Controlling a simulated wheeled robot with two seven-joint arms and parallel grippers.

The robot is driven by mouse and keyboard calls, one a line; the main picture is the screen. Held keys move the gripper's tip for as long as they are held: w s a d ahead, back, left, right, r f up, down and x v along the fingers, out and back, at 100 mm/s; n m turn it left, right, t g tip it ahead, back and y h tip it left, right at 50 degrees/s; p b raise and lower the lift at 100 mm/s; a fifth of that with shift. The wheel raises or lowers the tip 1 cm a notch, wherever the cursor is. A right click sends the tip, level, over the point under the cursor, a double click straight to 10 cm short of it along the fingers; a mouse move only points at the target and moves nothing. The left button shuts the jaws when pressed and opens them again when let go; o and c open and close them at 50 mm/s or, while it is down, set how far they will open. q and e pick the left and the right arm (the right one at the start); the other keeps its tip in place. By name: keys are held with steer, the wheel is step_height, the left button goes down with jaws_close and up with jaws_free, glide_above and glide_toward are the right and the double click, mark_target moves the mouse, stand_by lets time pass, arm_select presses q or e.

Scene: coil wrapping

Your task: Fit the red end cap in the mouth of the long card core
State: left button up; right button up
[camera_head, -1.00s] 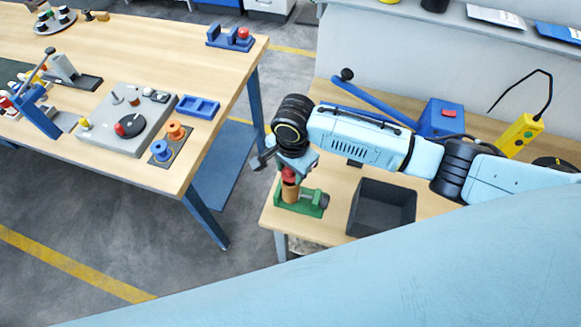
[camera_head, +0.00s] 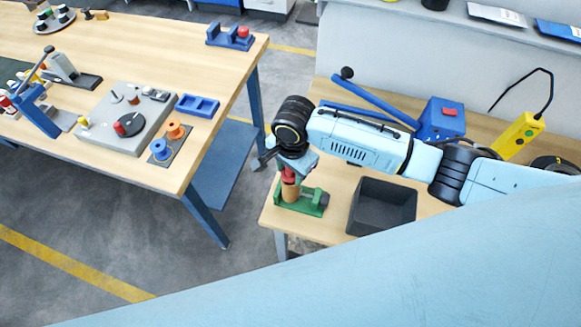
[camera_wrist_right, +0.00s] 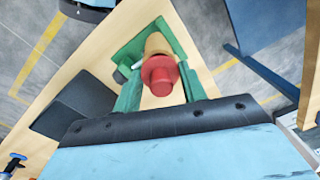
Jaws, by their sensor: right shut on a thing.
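The red end cap (camera_head: 289,176) is at the top of the upright tan card core (camera_head: 290,193), which stands in a green holder (camera_head: 313,205) near the front left corner of the right-hand bench. My right gripper (camera_head: 288,165) is above the core and is shut on the cap. In the right wrist view the cap (camera_wrist_right: 160,78) lies between the green fingers, in line with the core (camera_wrist_right: 157,45). The cap covers the core's mouth, so I cannot tell how far in it sits. My left gripper is not in view.
A dark open bin (camera_head: 382,207) stands right of the holder. A blue lever device (camera_head: 440,118) and a yellow control pendant (camera_head: 519,135) lie behind my right arm. The left bench (camera_head: 150,60) carries fixtures and spools, with a floor gap between the benches.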

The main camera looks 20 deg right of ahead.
steer(key=shift+f, duration=0.6)
steer(key=o, duration=1)
steer(key=shift+o, duration=0.2)
step_height(320, 180, up, 13)
steer(key=shift+s+d+r, duration=0.15)
steer(key=shift+s+r, duration=0.05)
steer(key=shift+s, duration=0.05)
